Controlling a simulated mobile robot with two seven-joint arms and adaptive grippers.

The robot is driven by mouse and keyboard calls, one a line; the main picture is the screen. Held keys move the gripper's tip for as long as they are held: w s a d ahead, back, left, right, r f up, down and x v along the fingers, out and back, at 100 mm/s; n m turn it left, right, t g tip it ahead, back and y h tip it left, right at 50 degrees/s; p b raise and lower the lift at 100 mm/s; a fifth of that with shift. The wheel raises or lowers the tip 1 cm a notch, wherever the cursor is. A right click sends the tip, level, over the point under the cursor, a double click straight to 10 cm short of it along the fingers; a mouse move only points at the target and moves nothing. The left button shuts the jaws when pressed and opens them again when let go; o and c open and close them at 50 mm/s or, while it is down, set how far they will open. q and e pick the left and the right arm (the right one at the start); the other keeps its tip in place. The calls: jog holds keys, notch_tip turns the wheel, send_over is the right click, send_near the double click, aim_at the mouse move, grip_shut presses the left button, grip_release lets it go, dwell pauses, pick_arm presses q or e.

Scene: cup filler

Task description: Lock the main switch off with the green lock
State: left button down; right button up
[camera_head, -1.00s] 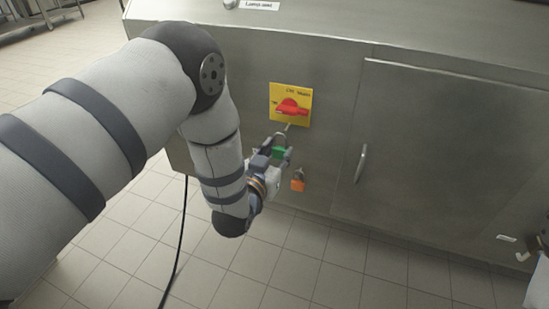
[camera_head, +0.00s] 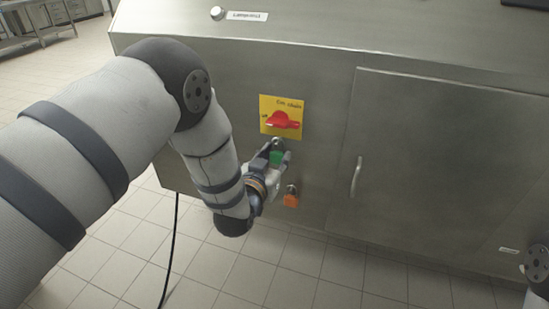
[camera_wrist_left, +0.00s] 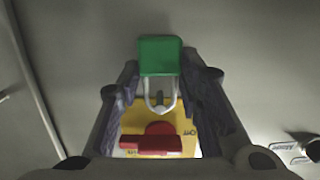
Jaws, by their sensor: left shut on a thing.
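The main switch (camera_head: 284,121) is a red rotary handle on a yellow plate (camera_head: 268,103) on the front of the steel machine. My left gripper (camera_head: 277,157) is just below the plate, shut on the green lock (camera_head: 277,158). In the left wrist view the green lock (camera_wrist_left: 160,56) sits between the fingers, its metal shackle pointing to the switch. The red handle (camera_wrist_left: 150,145) lies crosswise beyond the shackle. The shackle looks apart from the handle; whether it is open cannot be told. My right gripper is not in view.
An orange padlock (camera_head: 291,199) hangs on the machine front below my left gripper. A cabinet door with a metal handle (camera_head: 356,177) is to the right. A black cable (camera_head: 173,250) runs to the tiled floor at the left.

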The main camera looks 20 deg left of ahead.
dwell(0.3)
pick_arm(q)
jog(key=c, duration=1.1)
grip_release()
jog(key=shift+o, duration=0.2)
